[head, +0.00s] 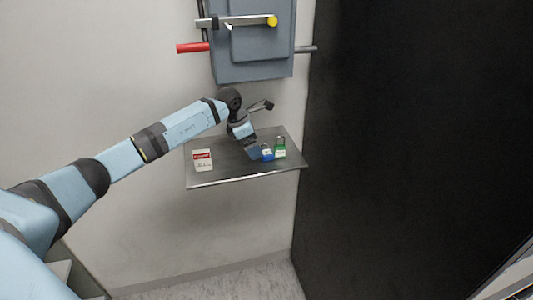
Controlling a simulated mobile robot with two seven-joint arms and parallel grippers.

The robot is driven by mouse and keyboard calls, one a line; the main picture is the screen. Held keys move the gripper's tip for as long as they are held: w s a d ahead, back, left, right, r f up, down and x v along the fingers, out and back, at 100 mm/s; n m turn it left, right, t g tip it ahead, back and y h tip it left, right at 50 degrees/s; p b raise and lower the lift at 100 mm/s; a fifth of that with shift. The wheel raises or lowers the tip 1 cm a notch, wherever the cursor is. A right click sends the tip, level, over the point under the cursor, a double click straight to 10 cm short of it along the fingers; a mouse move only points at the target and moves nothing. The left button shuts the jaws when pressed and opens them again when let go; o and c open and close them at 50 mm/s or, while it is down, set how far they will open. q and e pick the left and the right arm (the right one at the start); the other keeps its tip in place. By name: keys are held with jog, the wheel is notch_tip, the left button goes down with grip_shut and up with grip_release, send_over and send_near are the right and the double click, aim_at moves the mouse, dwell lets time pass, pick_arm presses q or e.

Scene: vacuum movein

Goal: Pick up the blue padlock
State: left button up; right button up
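The blue padlock (267,153) stands on a dark wall shelf (225,180), left of and close to a green padlock (280,150). My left arm reaches in from the left, and its gripper (254,154) points down at the shelf just left of the blue padlock. The fingertips are small and partly merge with the dark shelf, so I cannot tell whether they touch the padlock or how far they are apart. My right gripper is not in view.
A white and red tag (203,160) lies at the shelf's left. A grey electrical box (252,50) with a red handle (192,48) and a yellow-tipped lever hangs above the shelf. A black panel (410,130) stands close on the right. Open space lies below the shelf.

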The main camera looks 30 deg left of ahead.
aim_at(266, 149)
pick_arm(q)
jog(key=w+d, duration=0.2)
jog(key=shift+w+d+r+p, duration=0.15)
jog(key=shift+w+d+p, duration=0.1)
jog(key=shift+w+p, duration=0.05)
jog(key=x, duration=0.2)
jog(key=shift+f, duration=0.65)
jog(key=shift+c, duration=0.5)
jog(key=c, duration=0.6)
jog(key=shift+c, duration=0.2)
jog(key=shift+s+r, duration=0.1)
jog(key=shift+r, duration=0.05)
